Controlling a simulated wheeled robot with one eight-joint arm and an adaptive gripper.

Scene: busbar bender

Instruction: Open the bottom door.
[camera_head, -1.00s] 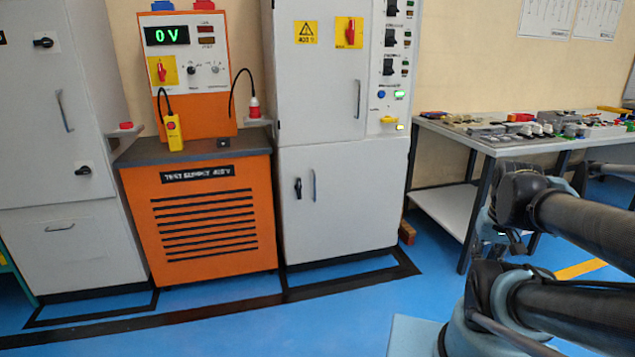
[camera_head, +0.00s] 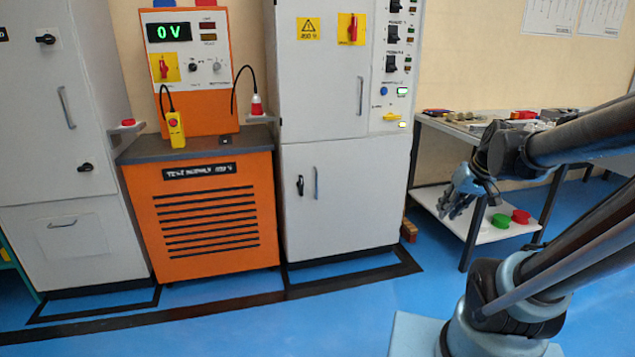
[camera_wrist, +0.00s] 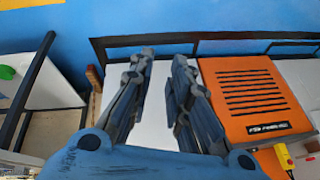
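The middle white cabinet has a closed bottom door (camera_head: 350,215). Near its left edge are a black latch knob (camera_head: 300,185) and a vertical grey bar handle (camera_head: 316,183). My gripper (camera_head: 458,200) hangs in the air to the right of this cabinet, in front of the workbench, pointing left and down. In the wrist view the two fingers of my gripper (camera_wrist: 163,62) stand apart with nothing held between them. The white cabinet (camera_wrist: 155,115) shows between and behind them, with the picture turned over. The knob and handle cannot be made out there.
An orange test supply (camera_head: 205,220) stands left of the cabinet, with another white cabinet (camera_head: 70,240) beyond. A workbench (camera_head: 480,135) is at right, with green (camera_head: 500,220) and red (camera_head: 520,216) round items on its lower shelf. Blue floor before the cabinet is clear.

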